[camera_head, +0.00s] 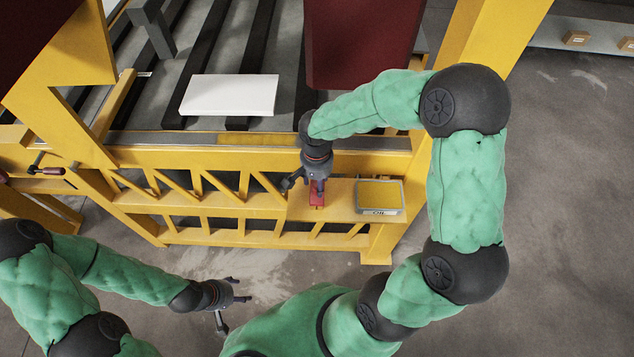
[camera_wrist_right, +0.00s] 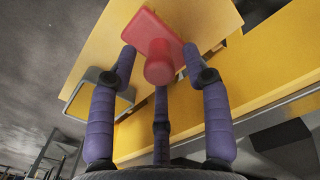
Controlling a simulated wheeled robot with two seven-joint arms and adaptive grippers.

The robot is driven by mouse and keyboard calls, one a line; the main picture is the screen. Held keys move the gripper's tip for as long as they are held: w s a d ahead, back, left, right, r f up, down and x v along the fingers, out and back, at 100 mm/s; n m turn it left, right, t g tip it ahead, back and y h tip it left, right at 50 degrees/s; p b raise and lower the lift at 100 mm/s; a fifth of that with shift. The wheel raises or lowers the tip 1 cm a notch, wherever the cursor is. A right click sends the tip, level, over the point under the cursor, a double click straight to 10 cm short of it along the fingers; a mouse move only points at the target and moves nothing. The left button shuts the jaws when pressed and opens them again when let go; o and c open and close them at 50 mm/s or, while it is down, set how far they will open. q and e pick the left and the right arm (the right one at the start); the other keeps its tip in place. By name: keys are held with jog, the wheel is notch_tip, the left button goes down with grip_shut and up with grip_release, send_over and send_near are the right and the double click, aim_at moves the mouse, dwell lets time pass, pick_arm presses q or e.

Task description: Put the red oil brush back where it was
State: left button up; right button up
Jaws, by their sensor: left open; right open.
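The red oil brush (camera_head: 317,193) is on the yellow shelf (camera_head: 340,212) at the front of the machine, under my right gripper (camera_head: 307,188). In the right wrist view the brush (camera_wrist_right: 158,55) shows a flat red block with a round red handle pointing at the camera. The fingers of my right gripper (camera_wrist_right: 160,75) are spread around the handle with gaps visible, open and not holding it. The oil tray (camera_head: 380,196), grey with a yellow inside and an "Oil" label, sits right of the brush. My left gripper (camera_head: 228,306) is open and empty over the floor, lower left.
A white board (camera_head: 230,95) lies on the dark rails behind the yellow frame. A dark red panel (camera_head: 362,45) hangs above the rails, close to my right arm. A yellow post (camera_head: 490,40) stands at right. The floor in front of the machine is clear.

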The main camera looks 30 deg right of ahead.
pick_arm(q)
jog(key=shift+r+p, duration=0.7)
jog(key=shift+r, duration=0.1)
pick_arm(e)
notch_tip(320, 180, up, 11)
jog(key=shift+f, duration=0.15)
